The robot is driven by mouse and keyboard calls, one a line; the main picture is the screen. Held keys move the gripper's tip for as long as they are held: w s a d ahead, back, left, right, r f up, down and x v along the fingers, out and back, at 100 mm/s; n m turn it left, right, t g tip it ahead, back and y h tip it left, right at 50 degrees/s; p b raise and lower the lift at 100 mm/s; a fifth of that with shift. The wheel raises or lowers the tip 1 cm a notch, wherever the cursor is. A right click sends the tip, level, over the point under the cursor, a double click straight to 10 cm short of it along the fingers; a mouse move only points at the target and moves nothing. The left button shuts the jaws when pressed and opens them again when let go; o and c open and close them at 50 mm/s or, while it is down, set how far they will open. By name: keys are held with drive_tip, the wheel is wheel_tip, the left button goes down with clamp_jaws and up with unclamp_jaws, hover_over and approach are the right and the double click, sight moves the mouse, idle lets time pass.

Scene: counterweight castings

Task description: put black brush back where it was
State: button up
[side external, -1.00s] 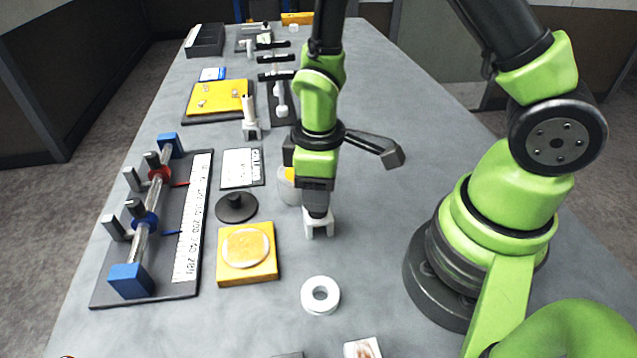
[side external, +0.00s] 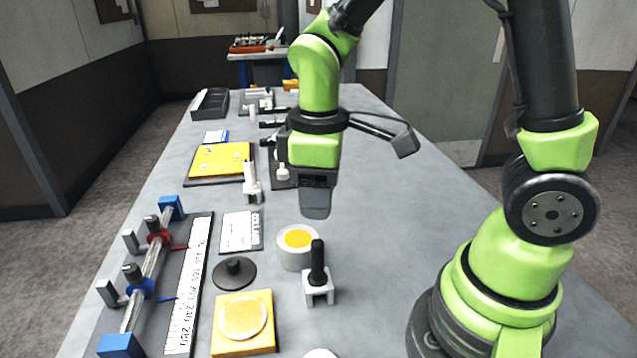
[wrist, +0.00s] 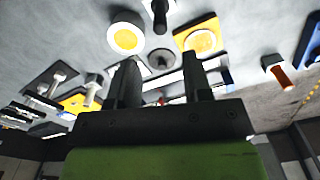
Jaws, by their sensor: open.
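The black brush (side external: 318,262) stands upright, its black handle up, in a small white holder (side external: 319,294) on the grey bench. Its lower end is hidden in the holder. In the wrist view the brush handle (wrist: 159,14) shows at the top edge, beyond the fingers. My gripper (side external: 315,207) is above and behind the brush in the side view, apart from it. In the wrist view the two fingers of my gripper (wrist: 160,88) are spread with nothing between them.
A white cup with yellow contents (side external: 297,248) stands just behind the holder. A black disc with a knob (side external: 234,272) and a yellow block with a round pad (side external: 242,325) lie to the left. The bench to the right is clear.

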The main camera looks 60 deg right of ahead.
drive_tip(key=s+d+r+m+t+y, duration=0.1)
drive_tip(key=s+r+m+t+y, duration=0.1)
drive_tip(key=s+r+m+t, duration=0.5)
wheel_tip(320, 180, up, 6)
drive_tip(key=s+m, duration=0.2)
drive_tip(key=shift+s+f+m, duration=0.15)
drive_tip(key=shift+f+m, duration=0.05)
drive_tip(key=shift+m, duration=0.1)
